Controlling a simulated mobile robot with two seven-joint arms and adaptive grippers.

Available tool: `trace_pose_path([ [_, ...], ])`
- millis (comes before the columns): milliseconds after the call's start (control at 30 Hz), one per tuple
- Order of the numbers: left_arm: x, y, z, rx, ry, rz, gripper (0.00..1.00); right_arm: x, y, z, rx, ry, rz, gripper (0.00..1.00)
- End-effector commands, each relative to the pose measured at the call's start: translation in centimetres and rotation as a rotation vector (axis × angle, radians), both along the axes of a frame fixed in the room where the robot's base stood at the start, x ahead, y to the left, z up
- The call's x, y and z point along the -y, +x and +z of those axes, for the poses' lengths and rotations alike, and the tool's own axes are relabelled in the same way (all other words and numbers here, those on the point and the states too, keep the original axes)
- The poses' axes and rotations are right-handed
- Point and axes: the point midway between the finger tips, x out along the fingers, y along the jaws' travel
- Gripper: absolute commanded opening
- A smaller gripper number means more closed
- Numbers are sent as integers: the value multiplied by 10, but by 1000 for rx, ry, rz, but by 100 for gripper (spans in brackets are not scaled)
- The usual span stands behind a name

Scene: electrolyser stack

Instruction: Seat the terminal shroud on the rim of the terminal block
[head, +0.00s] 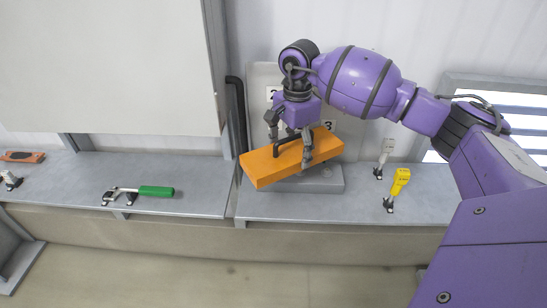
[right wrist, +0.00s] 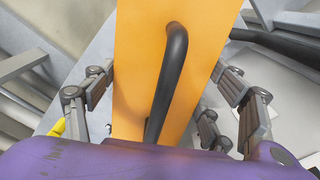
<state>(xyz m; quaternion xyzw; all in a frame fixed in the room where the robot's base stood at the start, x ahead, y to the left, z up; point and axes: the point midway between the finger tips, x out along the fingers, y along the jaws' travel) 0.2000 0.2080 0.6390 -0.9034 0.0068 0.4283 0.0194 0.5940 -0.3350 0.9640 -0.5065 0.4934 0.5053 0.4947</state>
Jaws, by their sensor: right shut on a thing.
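The terminal shroud is a long orange box (head: 272,168) with a black bar handle (head: 287,142) on its top. My right gripper (head: 290,148) is shut on the shroud from above. In the right wrist view, its fingers stand on both sides of the orange body (right wrist: 140,70) and of the handle (right wrist: 174,60). The terminal block appears to be the grey block (head: 325,180) on the bench under the shroud. The shroud lies turned at an angle to it, its left end past the block's left side. The shroud hides most of the block's top; I cannot tell whether they touch.
The grey bench (head: 215,195) runs along the wall. A yellow-handled clamp (head: 398,183) and a pale clamp (head: 384,155) stand right of the block. A green-handled clamp (head: 150,192) lies to the left. A white panel (head: 110,70) hangs above the left bench.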

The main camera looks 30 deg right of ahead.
Motion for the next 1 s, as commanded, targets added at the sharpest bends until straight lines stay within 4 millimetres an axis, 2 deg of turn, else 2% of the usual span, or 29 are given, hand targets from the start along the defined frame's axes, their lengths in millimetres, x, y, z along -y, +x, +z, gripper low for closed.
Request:
trace_pose_path([
  [100, 0, 2, 2, 5, -1, 1, 40, 23, 8, -1, -1, 1, -267, 47],
  [300, 0, 1, 1, 3, -2, 2, 40, 37, 14, -4, -1, 0, -525, 47],
  [433, 0, 0, 1, 2, -3, 2, 40, 39, 15, -4, -1, 0, -574, 47],
  [833, 0, 0, 1, 0, -2, 1, 40, 38, 15, -3, -1, -1, -575, 47],
  [1000, 0, -3, -4, -7, -1, 0, 40, 38, 15, -12, -4, 0, -575, 47],
])
